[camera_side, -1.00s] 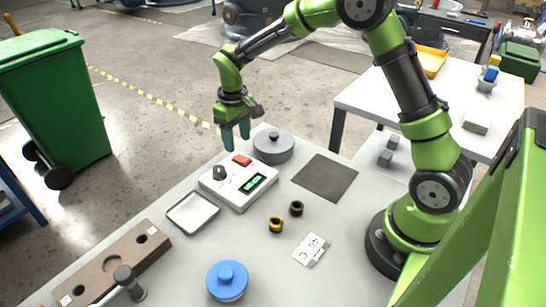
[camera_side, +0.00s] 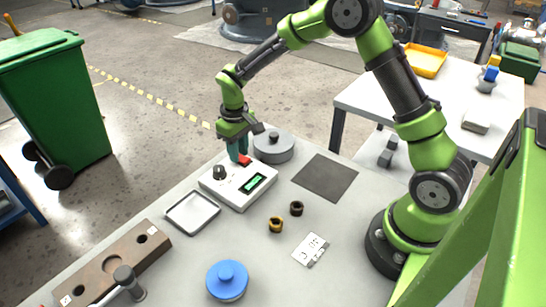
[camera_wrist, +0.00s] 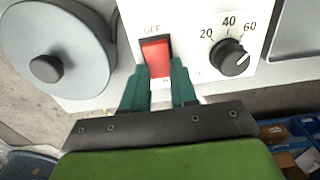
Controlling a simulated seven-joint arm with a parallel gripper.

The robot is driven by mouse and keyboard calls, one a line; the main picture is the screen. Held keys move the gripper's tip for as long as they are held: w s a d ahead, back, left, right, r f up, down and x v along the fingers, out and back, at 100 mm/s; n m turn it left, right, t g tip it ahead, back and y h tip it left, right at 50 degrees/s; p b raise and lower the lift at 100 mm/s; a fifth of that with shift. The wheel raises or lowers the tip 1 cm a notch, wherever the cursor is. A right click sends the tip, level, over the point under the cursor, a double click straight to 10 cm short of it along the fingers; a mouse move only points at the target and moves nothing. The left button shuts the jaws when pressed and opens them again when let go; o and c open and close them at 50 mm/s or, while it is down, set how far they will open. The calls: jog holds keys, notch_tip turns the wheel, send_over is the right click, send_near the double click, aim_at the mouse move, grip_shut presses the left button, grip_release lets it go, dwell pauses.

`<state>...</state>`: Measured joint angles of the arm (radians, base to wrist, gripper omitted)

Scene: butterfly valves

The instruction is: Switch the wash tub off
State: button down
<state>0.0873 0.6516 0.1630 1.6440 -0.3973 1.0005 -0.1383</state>
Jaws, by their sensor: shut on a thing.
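The white control box (camera_side: 238,187) stands on the grey bench in the side view, with a green-lit display (camera_side: 254,183), a dark knob and a red rocker switch (camera_side: 245,160). In the wrist view the red switch (camera_wrist: 156,57) sits in a dark frame under an "OFF" label. My gripper (camera_wrist: 159,72) has its two green fingers on either side of the switch, shut on it. In the side view my gripper (camera_side: 239,156) points down at the switch. The dial knob (camera_wrist: 230,58) is to the right of the switch, pointing past 60. The switch's lower end is partly hidden between the fingers.
A grey round lidded vessel (camera_side: 273,147) stands close beside the box; its lid (camera_wrist: 58,55) also shows at left in the wrist view. A metal tray (camera_side: 192,213), a dark mat (camera_side: 325,177), two small rings and a blue lid (camera_side: 227,281) lie around.

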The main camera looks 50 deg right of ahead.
jog(key=shift+s+r+t, duration=0.1)
jog(key=shift+s+t, duration=0.1)
jog(key=shift+t, duration=0.55)
jog(key=shift+s+t, duration=0.2)
jog(key=shift+t, duration=0.55)
jog(key=c, duration=0.9)
grip_release()
jog(key=v, duration=1.7)
